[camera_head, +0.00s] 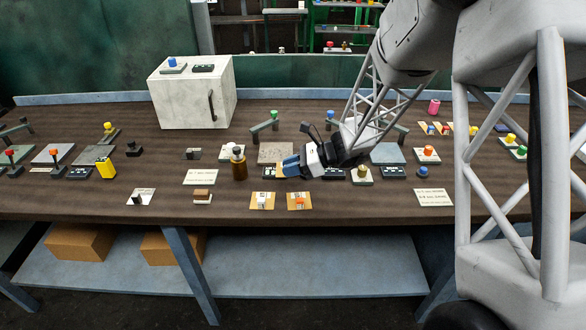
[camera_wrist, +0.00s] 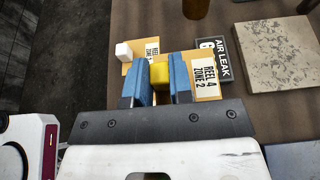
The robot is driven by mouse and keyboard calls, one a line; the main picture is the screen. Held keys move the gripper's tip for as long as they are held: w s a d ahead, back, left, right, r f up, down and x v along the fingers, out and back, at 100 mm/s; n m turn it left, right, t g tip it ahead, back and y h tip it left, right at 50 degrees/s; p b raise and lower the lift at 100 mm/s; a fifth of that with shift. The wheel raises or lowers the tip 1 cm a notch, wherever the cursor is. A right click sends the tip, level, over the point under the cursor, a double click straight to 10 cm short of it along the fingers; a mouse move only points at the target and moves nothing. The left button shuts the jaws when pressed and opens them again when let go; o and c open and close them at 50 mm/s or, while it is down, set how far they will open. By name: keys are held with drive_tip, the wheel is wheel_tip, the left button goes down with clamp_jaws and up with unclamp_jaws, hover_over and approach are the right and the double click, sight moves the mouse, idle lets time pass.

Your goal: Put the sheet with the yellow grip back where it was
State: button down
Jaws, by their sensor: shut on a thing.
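My gripper (camera_head: 290,166) reaches in from the right over the middle of the table. In the wrist view its blue fingers (camera_wrist: 160,82) are shut on a yellow grip (camera_wrist: 159,72). The grip belongs to a tan sheet (camera_wrist: 205,94) with a white label reading "REEL 4 ZONE 2". The fingers hide part of this sheet, and its height above the table is hard to tell. A tan sheet with a white grip (camera_head: 262,201) lies nearer the front edge, and shows in the wrist view (camera_wrist: 127,67). A tan sheet with an orange grip (camera_head: 299,202) lies right of it.
An "AIR LEAK" sign (camera_wrist: 213,50) lies close beside the held sheet, before a stone slab (camera_wrist: 278,53). A brown bottle (camera_head: 239,166) stands left of my gripper. Several grips and plates lie around. Bare table (camera_head: 350,208) shows right of the front sheets.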

drive_tip(key=shift+s+d, duration=0.1)
drive_tip(key=s+d, duration=0.6)
drive_tip(key=s, duration=0.1)
drive_tip(key=s+d, duration=0.3)
drive_tip(key=shift+s+f, duration=0.15)
drive_tip(key=shift+s, duration=0.1)
drive_tip(key=s+d, duration=0.5)
drive_tip(key=s, duration=0.5)
drive_tip(key=shift+s+f, duration=0.3)
drive_tip(key=shift+s, duration=0.1)
hover_over(334, 203)
drive_tip(key=shift+f, duration=0.75)
drive_tip(key=shift+f, duration=0.15)
drive_tip(key=shift+f, duration=1.6)
drive_tip(key=shift+f, duration=0.15)
